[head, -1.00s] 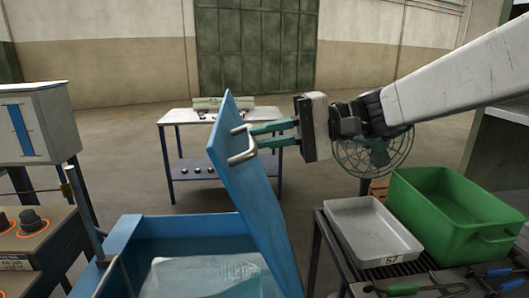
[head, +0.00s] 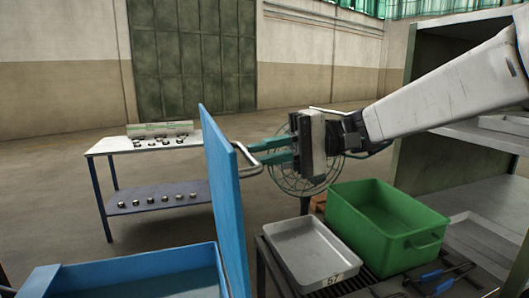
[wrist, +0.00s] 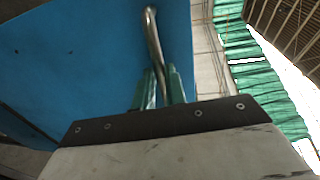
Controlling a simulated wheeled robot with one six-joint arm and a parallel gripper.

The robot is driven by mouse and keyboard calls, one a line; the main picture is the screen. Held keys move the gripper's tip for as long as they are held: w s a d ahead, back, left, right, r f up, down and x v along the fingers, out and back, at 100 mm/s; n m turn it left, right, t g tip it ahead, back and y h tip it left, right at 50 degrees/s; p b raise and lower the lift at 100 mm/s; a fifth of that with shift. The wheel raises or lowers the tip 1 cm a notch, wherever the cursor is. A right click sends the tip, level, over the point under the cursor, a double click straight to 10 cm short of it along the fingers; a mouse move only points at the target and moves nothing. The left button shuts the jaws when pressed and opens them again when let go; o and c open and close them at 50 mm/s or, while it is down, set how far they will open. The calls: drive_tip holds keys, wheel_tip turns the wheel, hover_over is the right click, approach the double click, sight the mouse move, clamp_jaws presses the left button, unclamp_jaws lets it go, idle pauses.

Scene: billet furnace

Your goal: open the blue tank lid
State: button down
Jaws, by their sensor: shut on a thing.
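The blue tank lid (head: 226,200) stands raised, close to upright, along the right side of the blue tank (head: 130,272) in the head view. The tank's open top shows to the left of the lid. A bent metal handle (head: 252,168) sits on the lid's right-hand face. My gripper (head: 262,152) reaches in from the right, and its green fingers are shut on the handle. In the wrist view the handle (wrist: 152,38) runs down between the fingers (wrist: 160,88), with the blue lid (wrist: 90,60) behind it.
A white tray (head: 281,241) and a green crate (head: 338,222) stand on a rack right of the lid, below my arm. A fan (head: 282,178) is behind my gripper. A table (head: 105,146) with small parts stands at the back left. Grey shelving (head: 500,150) is at the right.

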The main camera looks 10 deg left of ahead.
drive_tip(key=shift+f, duration=0.65)
drive_tip(key=c, duration=1.5)
unclamp_jaws()
drive_tip(key=shift+o, duration=0.2)
drive_tip(key=shift+r, duration=0.1)
drive_tip(key=shift+r, duration=0.1)
drive_tip(key=f+v, duration=0.1)
drive_tip(key=v, duration=0.6)
drive_tip(key=shift+w+d+r, duration=0.2)
drive_tip(key=shift+d+r, duration=0.1)
drive_tip(key=shift+r, duration=0.2)
